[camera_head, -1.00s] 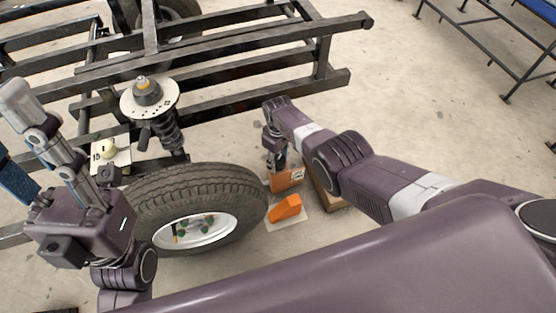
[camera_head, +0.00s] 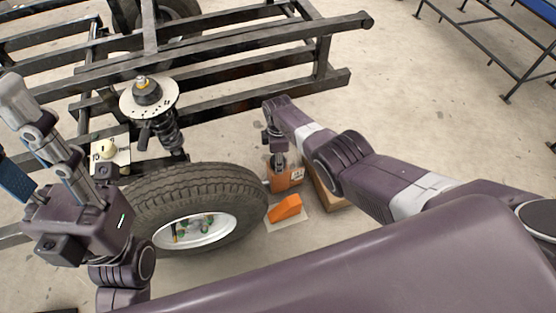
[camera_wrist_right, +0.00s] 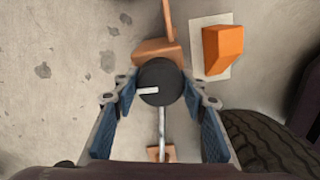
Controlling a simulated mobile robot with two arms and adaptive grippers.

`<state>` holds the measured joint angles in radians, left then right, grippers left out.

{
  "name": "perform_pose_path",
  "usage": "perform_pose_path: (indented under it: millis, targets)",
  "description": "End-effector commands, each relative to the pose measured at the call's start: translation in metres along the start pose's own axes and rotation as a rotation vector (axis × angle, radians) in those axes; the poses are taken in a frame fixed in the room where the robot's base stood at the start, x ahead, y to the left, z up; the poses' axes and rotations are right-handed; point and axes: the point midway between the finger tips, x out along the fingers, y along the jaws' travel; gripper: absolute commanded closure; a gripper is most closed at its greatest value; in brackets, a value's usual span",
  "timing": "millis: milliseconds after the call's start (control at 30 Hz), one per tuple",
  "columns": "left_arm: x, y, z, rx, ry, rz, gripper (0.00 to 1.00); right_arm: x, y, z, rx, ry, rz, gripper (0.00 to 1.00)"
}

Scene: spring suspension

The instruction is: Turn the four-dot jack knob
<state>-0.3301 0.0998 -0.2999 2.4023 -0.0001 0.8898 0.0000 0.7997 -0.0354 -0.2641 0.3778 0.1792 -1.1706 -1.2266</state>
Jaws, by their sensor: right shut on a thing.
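The knob (camera_wrist_right: 161,82) is black and round with a white line pointing left, seen from above in the right wrist view. My right gripper (camera_wrist_right: 160,94) is shut on it, with a blue-padded finger at each side. A metal rod (camera_wrist_right: 162,125) and orange-brown jack parts (camera_wrist_right: 158,52) show below the knob. In the head view my right gripper (camera_head: 279,158) points down over the orange jack (camera_head: 287,181), which bears a small pale label (camera_head: 297,174); its marks are too small to read. My left gripper (camera_head: 14,180) is at the left edge, partly cut off.
The tyre (camera_head: 205,185) lies close left of the jack. An orange wedge (camera_head: 286,206) sits on a pale sheet in front. A brown board or box (camera_head: 325,188) is to the right. The black frame (camera_head: 240,100) and spring strut (camera_head: 165,130) stand behind.

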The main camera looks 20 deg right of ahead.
Motion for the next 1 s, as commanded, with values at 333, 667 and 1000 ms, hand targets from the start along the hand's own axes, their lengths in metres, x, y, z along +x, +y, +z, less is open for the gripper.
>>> perform_pose_path:
  millis: [333,667,1000]
  targets:
    - [-0.0003,0.0,0.0003,0.0,-0.001,0.0,0.6,0.0012,-0.0016,0.0012,-0.059,-0.003,-0.004,0.85]
    - [-0.0004,0.0,0.0004,0.0,-0.002,-0.001,0.6,0.0011,-0.0014,0.0013,-0.062,-0.004,-0.003,0.85]
    - [-0.0005,-0.0001,0.0004,0.0,-0.002,-0.002,0.6,0.0004,-0.0003,0.0007,-0.058,-0.002,-0.001,0.43]
